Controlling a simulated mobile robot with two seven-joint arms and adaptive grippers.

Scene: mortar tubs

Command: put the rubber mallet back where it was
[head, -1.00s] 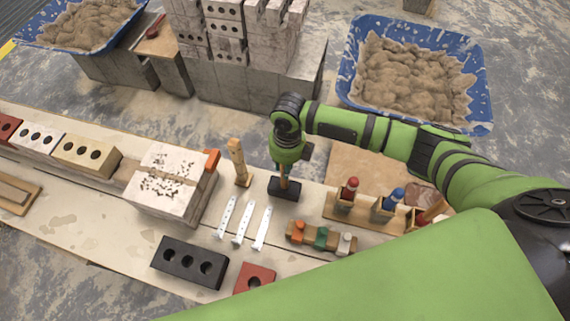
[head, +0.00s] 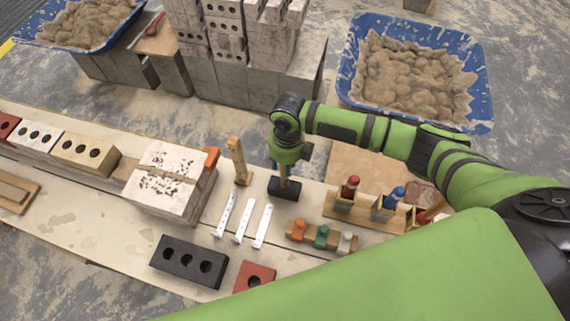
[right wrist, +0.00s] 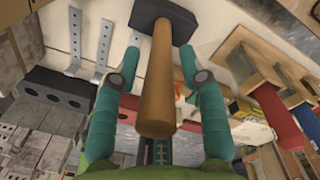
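The rubber mallet has a black head (head: 284,188) and a wooden handle. It stands upright on its head on the long bench, and it also shows in the right wrist view (right wrist: 158,95). My right gripper (head: 285,172) points down over the mallet. In the right wrist view its two teal fingers (right wrist: 160,55) are on either side of the handle, with a visible gap on each side, so it is open around the handle. The gripper partly hides the handle in the head view. My left gripper is not in view.
Three white metal straps (head: 241,221) lie left of the mallet, with a wooden piece (head: 238,160) standing behind them. A holder with coloured-handled tools (head: 364,209) is to the right. A small rack (head: 321,237) and a dark holed brick (head: 189,262) are nearer.

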